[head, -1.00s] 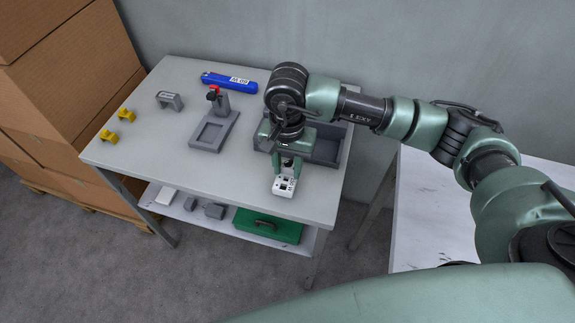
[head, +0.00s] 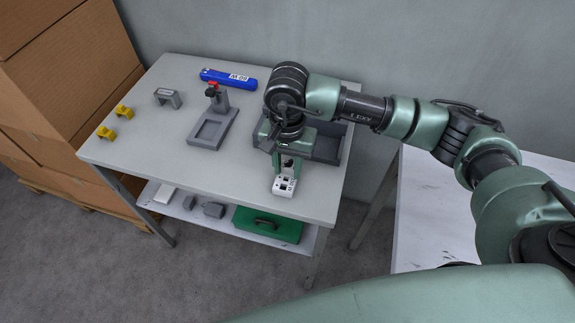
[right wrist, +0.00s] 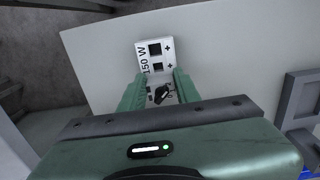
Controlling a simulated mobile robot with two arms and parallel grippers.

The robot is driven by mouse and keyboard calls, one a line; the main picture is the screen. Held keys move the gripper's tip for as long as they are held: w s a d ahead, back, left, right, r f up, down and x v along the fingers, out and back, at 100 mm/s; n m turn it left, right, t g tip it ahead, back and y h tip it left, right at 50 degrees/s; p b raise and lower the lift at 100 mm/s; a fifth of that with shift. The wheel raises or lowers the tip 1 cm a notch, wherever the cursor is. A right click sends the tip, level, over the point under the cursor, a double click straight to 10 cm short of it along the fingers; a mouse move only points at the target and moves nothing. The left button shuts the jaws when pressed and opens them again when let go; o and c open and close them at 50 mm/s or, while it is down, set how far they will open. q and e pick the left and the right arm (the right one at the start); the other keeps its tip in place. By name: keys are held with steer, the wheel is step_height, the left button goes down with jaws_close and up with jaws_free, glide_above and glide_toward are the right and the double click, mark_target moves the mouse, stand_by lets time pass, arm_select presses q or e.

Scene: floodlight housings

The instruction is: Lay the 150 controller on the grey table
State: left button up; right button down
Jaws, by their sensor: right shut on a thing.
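The 150 controller is a small white block (head: 284,187) with dark square marks, near the front right edge of the grey table (head: 170,135). In the right wrist view the controller (right wrist: 155,58) shows its "150 W" print and plus signs. My right gripper (head: 287,172) points down over the table and is shut on the controller. In the right wrist view the green fingers (right wrist: 160,88) reach to its near part. I cannot tell whether the controller touches the table top. My left gripper is not in view.
A grey tray (head: 328,146) stands just behind my right gripper. A grey clamp fixture (head: 213,127), a blue tool (head: 228,80), a grey bracket (head: 167,97) and yellow clips (head: 106,134) are farther left. A green case (head: 268,224) lies on the lower shelf. The table's front middle is clear.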

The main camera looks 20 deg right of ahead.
steer(key=c, duration=0.9)
jaws_free()
